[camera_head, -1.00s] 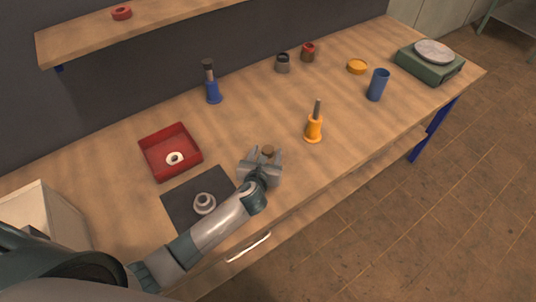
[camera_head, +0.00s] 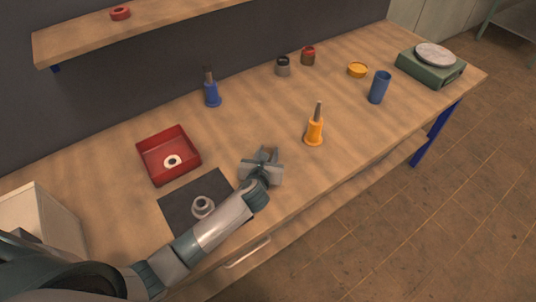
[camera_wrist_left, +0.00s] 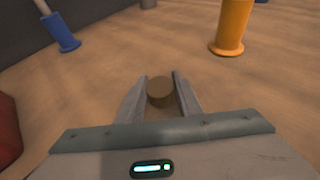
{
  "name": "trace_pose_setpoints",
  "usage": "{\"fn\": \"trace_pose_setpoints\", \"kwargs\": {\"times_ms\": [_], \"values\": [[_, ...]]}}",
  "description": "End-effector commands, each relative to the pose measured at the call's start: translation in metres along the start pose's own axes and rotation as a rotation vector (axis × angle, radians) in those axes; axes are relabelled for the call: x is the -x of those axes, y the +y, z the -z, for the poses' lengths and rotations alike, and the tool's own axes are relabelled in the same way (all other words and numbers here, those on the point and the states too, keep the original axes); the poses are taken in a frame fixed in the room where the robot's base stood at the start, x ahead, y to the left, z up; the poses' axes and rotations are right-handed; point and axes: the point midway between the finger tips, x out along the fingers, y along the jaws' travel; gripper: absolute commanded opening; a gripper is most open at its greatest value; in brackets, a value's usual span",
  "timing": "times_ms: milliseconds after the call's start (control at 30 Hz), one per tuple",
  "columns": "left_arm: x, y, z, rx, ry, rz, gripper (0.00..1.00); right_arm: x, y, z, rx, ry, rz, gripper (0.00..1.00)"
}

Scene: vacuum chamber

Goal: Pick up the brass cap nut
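The brass cap nut (camera_wrist_left: 161,92) shows in the left wrist view as a short, round, brownish piece on the wooden bench top. It sits between the two fingers of my left gripper (camera_wrist_left: 161,88), with a narrow gap on each side, so the gripper looks open around it. In the head view my left gripper (camera_head: 265,158) is low over the bench, right of the dark mat, and its fingers mostly hide the nut. My right gripper is not in view.
An orange bottle-like holder (camera_head: 314,130) stands to the right of the gripper. A red tray (camera_head: 150,152) with a white ring and a dark mat (camera_head: 180,208) with a grey fitting lie to the left. A blue holder (camera_head: 212,97) stands behind.

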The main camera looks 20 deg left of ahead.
Motion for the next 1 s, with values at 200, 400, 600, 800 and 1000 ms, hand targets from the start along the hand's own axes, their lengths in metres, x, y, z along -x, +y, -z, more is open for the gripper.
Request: {"fn": "trace_pose_setpoints", "kwargs": {"times_ms": [200,400,600,800,1000], "values": [[0.0,0.0,0.0,0.0,0.0,0.0,0.1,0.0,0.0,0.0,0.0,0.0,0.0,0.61],[0.001,0.0,-0.003,0.0,-0.001,0.0,0.1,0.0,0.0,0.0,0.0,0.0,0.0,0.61],[0.007,0.001,-0.018,0.0,-0.004,0.0,0.1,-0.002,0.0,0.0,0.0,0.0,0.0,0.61],[0.02,-0.011,-0.042,0.003,-0.004,0.004,0.1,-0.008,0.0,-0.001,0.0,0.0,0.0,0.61],[0.041,-0.048,-0.058,0.003,-0.004,0.004,0.1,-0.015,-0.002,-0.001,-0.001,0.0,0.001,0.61]]}}
